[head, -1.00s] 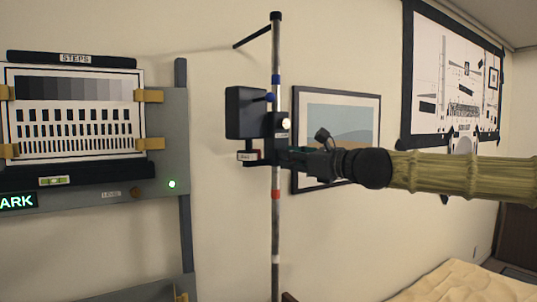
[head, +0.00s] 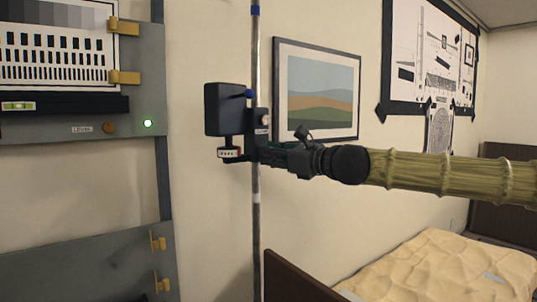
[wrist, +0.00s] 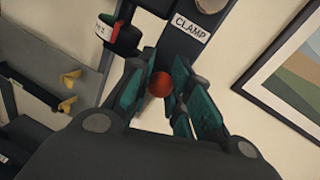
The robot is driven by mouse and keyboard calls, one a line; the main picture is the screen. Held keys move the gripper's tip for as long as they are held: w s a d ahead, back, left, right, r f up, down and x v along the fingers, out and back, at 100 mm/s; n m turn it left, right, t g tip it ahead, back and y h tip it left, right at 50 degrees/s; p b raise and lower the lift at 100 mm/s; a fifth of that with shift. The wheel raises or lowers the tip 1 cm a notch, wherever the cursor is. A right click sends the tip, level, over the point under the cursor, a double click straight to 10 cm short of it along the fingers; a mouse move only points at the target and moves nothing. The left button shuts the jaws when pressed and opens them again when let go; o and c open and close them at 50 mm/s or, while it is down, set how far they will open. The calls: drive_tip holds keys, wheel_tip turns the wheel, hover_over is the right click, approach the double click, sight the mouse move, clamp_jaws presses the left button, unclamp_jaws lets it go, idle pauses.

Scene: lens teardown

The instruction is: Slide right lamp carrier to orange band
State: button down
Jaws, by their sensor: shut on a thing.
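The right lamp carrier (head: 261,122) sits on the upright pole (head: 256,230), with its black lamp box (head: 224,108) on the left side. My gripper (head: 270,155) is at the carrier's lower right, shut on it. In the wrist view, the teal-padded fingers (wrist: 160,85) close around a round orange-red piece (wrist: 160,84), just below the bracket's CLAMP label (wrist: 191,28). No orange band shows on the pole now; the carrier and gripper cover part of it. A blue band (head: 255,10) shows above and a white band (head: 256,197) below.
A grey test-chart panel (head: 75,125) with a lit green light (head: 148,123) stands left. A framed picture (head: 318,85) hangs close behind my gripper. A bed (head: 440,265) fills the lower right. The pole below the carrier is clear.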

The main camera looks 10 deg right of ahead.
wheel_tip(320, 180, down, 6)
drive_tip(key=b, duration=0.4)
idle(0.3)
drive_tip(key=c, duration=1.6)
unclamp_jaws()
drive_tip(key=shift+s, duration=0.1)
drive_tip(key=shift+c, duration=0.2)
drive_tip(key=o, duration=0.4)
drive_tip(key=shift+s+d+r, duration=0.15)
drive_tip(key=shift+s, duration=0.05)
drive_tip(key=shift+w, duration=0.1)
